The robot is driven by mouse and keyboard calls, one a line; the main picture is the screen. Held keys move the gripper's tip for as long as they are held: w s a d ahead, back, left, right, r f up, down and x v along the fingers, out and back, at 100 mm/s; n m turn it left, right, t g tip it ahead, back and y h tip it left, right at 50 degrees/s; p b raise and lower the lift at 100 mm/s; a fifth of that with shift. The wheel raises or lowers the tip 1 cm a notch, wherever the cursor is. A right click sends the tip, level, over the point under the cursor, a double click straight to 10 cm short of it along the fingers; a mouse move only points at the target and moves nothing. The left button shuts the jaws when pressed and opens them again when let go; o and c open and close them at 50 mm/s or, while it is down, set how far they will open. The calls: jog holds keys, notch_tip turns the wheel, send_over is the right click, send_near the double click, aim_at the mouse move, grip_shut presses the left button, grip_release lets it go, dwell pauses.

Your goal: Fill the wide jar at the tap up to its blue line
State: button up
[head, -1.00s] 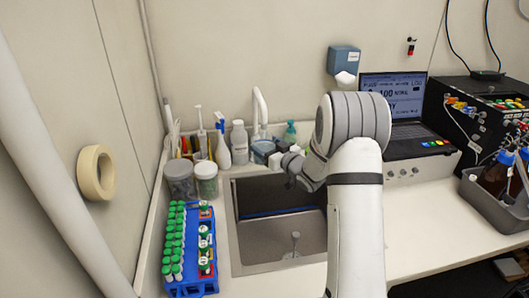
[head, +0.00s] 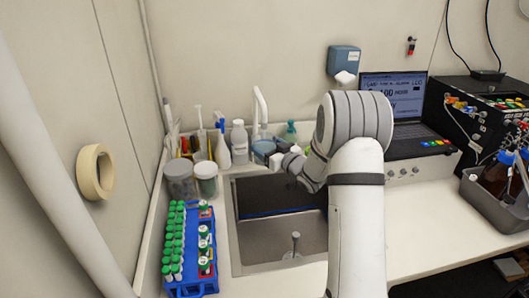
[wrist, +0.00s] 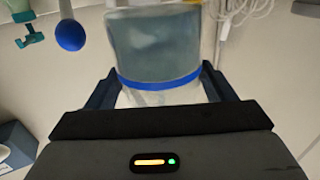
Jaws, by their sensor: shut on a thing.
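The wide jar (head: 263,146) is under or close to the tap (head: 260,106), behind the sink. My gripper (head: 279,160) is shut on the jar. In the wrist view, which appears upside down, the jar (wrist: 155,45) sits between the fingers of my gripper (wrist: 160,90). Its blue line (wrist: 160,82) runs around it near the fingers. The jar looks blue-grey on the base side of the line and pale on the other side. I cannot tell the exact water level or whether water is running.
The sink (head: 268,238) lies in front of the jar. Bottles, including a white one (head: 239,142), crowd the left of the tap, and a teal pump bottle (head: 290,132) stands to its right. A blue tube rack (head: 192,284) is left of the sink. A laptop (head: 393,100) stands right.

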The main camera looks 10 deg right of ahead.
jog(key=s+b, duration=0.2)
jog(key=s, duration=0.6)
jog(key=shift+s+d, duration=0.1)
jog(key=s, duration=0.3)
jog(key=s+r+b, duration=0.1)
jog(key=s, duration=0.1)
jog(key=shift+s+d+r+b, duration=0.1)
jog(key=shift+s+b, duration=0.2)
jog(key=shift+s, duration=0.1)
dwell(0.4)
